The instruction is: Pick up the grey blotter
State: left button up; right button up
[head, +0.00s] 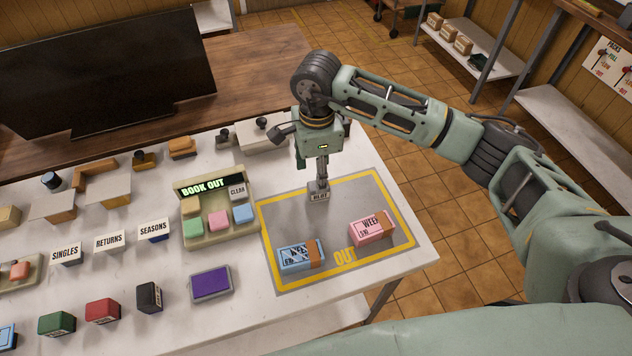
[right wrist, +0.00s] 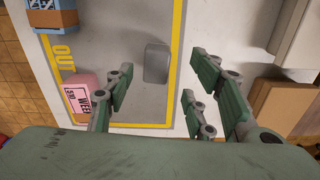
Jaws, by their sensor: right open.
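The grey blotter (head: 319,195), a small block marked BLOT, stands on the grey OUT mat (head: 285,221) near its back edge. My right gripper (head: 320,180) is just above it, pointing down, and hides part of its top. In the right wrist view the blotter (right wrist: 157,63) lies between and a little beyond the fingertips of the open right gripper (right wrist: 162,75). The fingers are apart with nothing between them; I cannot tell how high they are above the blotter. My left gripper is not in view.
A blue packet (head: 300,257) and a pink packet (head: 371,229) lie on the mat's front part. A BOOK OUT console (head: 215,242) stands left of the mat, with a purple pad (head: 210,283) in front. Stamps and labelled blocks fill the table's left side.

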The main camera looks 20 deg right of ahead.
jog(key=shift+s+f, duration=0.3)
jog(key=shift+f, duration=0.05)
notch_tip(320, 180, down, 5)
jog(key=p, duration=0.3)
jog(key=shift+r, duration=0.2)
jog(key=shift+f, duration=0.3)
jog(key=shift+c, duration=0.5)
grip_shut()
